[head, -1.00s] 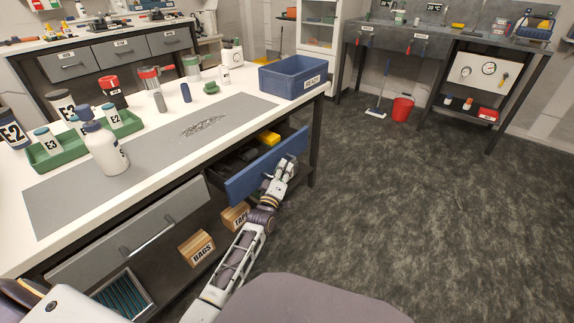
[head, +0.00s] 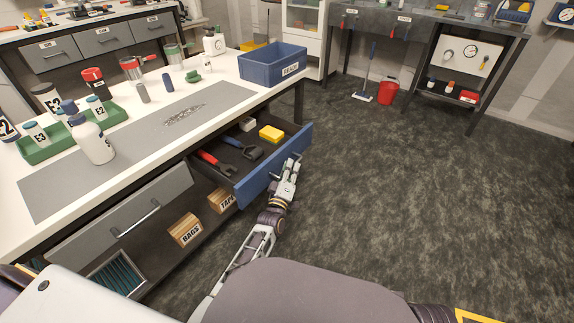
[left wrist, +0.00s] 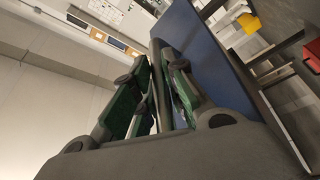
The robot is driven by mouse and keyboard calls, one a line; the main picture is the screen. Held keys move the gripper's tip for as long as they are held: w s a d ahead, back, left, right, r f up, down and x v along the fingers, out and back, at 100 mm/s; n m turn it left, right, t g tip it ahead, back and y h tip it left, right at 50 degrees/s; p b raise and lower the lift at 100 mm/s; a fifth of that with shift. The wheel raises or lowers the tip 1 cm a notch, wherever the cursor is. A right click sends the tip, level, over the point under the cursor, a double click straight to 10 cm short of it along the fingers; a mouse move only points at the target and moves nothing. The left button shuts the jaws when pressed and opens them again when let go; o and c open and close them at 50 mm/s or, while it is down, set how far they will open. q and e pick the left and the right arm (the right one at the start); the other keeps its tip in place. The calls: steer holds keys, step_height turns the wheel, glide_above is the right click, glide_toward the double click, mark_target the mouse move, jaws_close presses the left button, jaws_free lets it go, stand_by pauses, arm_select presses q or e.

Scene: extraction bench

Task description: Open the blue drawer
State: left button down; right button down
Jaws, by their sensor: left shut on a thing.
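The blue drawer (head: 277,168) stands pulled out from under the white bench, with its inside showing. In it lie a red-handled tool (head: 215,162), a dark tool (head: 243,148), a yellow block (head: 271,133) and a small white item (head: 247,124). My left gripper (head: 291,168) is at the outer face of the drawer front, shut at its handle, which the fingers mostly hide. In the left wrist view, the green-padded fingers (left wrist: 155,95) are close together beside the blue drawer front (left wrist: 205,55). My right gripper is not in view.
A grey drawer (head: 120,215) to the left is shut. Blocks marked BAGS (head: 186,230) and TAPE (head: 222,200) sit on the lower shelf. A blue bin (head: 272,66) stands on the bench corner. The floor (head: 400,190) right of the drawer is clear.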

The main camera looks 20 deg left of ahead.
arm_select(q)
steer(key=shift+d+f, duration=0.1)
steer(key=c, duration=1.7)
jaws_free()
steer(key=shift+s, duration=0.15)
steer(key=shift+v, duration=5.9)
